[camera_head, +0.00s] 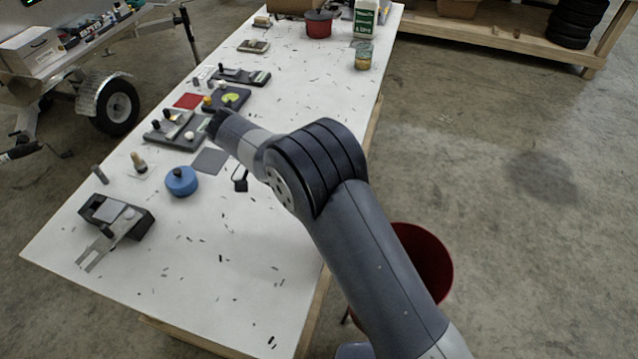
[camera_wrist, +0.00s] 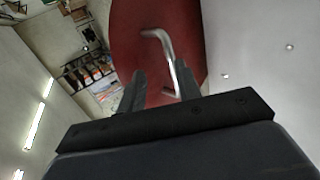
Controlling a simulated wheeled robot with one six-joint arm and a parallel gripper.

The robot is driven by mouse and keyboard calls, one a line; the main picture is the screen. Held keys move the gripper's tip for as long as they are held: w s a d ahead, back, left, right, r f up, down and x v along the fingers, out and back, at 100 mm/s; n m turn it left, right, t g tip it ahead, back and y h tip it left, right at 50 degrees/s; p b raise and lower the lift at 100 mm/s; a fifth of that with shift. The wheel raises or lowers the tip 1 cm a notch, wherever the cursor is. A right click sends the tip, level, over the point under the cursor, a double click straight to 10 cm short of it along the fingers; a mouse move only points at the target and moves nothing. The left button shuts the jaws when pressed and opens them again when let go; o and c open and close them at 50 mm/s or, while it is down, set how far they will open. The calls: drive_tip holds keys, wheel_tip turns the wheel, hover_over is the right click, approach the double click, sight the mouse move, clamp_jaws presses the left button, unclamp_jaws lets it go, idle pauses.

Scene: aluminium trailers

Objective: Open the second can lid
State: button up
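In the wrist view my gripper (camera_wrist: 160,80) has its two dark fingers apart, with a clear gap between them. A bent metal rod (camera_wrist: 160,40) stands in front of a dark red surface (camera_wrist: 138,25), close to the right finger; I cannot tell whether they touch. In the head view my arm reaches over the table, and its fingers cannot be made out. A red can-like pot (camera_head: 318,27) with a dark top stands at the far end. A small yellow jar (camera_head: 363,60) with a greenish top stands near the right edge. Which can is the second is unclear.
A white table (camera_head: 225,285) holds a blue round container (camera_head: 181,182), a black device (camera_head: 118,213) and several dark tool trays. A red bin (camera_head: 425,262) stands on the floor beside the table.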

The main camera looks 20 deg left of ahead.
drive_tip(key=shift+p+v, duration=0.85)
drive_tip(key=shift+p, duration=0.4)
drive_tip(key=shift+f, duration=0.1)
drive_tip(key=shift+c, duration=0.2)
